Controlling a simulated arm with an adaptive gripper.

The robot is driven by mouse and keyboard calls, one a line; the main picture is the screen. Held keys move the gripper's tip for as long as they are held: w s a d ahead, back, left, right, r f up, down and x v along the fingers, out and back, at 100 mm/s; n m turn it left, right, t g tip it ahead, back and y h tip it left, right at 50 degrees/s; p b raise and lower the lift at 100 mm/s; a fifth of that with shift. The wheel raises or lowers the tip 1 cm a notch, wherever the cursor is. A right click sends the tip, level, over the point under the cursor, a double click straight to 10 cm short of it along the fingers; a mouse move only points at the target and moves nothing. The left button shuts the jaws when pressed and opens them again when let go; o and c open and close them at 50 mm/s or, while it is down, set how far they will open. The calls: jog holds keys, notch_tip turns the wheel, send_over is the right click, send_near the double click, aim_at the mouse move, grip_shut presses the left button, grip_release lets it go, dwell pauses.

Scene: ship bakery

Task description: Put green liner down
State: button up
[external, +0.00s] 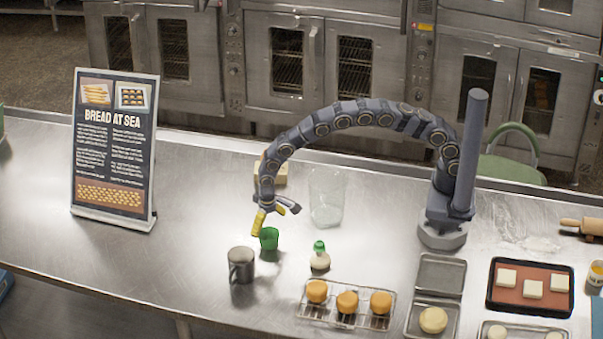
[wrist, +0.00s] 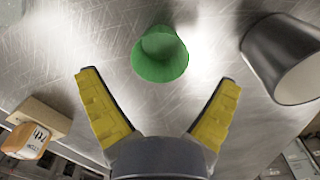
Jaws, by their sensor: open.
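The green liner (external: 269,238), a small green cup shape, is at the counter just below my gripper (external: 272,217). In the wrist view the liner (wrist: 160,57) lies ahead of the fingertips, between their lines, with its opening showing. My gripper (wrist: 160,82) is open, its two yellow fingers spread wide and clear of the liner. Nothing is held between them. I cannot tell for sure whether the liner's base is flat on the counter.
A grey metal mug (external: 241,265) stands close to the liner, also in the wrist view (wrist: 282,58). A small pale item with a green top (external: 320,257) and a clear container (external: 327,197) stand to the right. A wire rack (external: 346,306) holds orange buns.

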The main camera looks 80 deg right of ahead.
notch_tip(320, 180, up, 8)
jog(key=shift+r, duration=0.25)
jog(key=s+d+r+n, duration=0.1)
jog(key=s+d+r, duration=1.2)
jog(key=s+r, duration=0.1)
jog(key=s+d+r+n, duration=0.1)
jog(key=s+d, duration=0.1)
jog(key=s, duration=0.9)
jog(key=s+d+r+n+g, duration=0.1)
jog(key=s+d+n, duration=0.1)
jog(key=s, duration=1)
jog(key=shift+s+d+r+n+g, duration=0.15)
jog(key=shift+d+n+g, duration=0.1)
jog(key=shift+n+g, duration=0.05)
